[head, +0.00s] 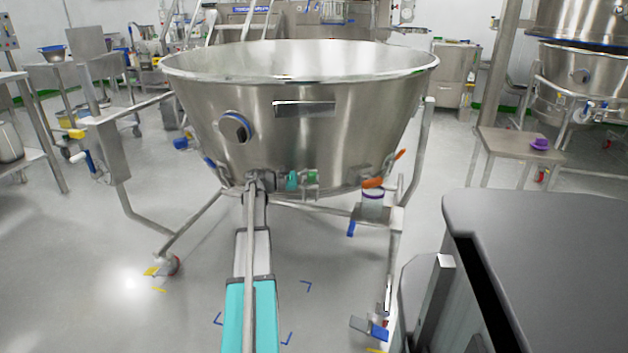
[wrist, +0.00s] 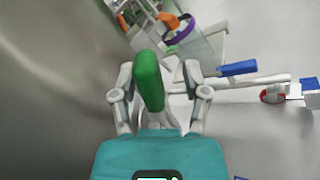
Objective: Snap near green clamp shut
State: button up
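The green clamp handle (wrist: 148,80) stands up between the two fingers of my gripper (wrist: 158,75) in the wrist view. Gaps show on both sides of it, so my gripper is open around the handle and not closed on it. The clamp's lower part is hidden behind the handle and my gripper's teal body. In the head view the small green handle (head: 312,176) is low on the front of the steel bowl (head: 330,125), with my gripper (head: 308,186) at it. Whether the clamp is latched cannot be told.
The bowl wall (wrist: 45,80) is close on the left in the wrist view. An orange clamp handle (head: 373,183) and a purple-ringed container (head: 372,198) are farther right. The bowl's frame leg (head: 395,255) stands below them. A steel side table (head: 515,143) is at right.

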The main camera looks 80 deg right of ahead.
jog(key=shift+w, duration=0.15)
jog(key=v, duration=1.1)
jog(key=shift+w, duration=0.4)
jog(key=shift+a, duration=0.2)
dwell(0.4)
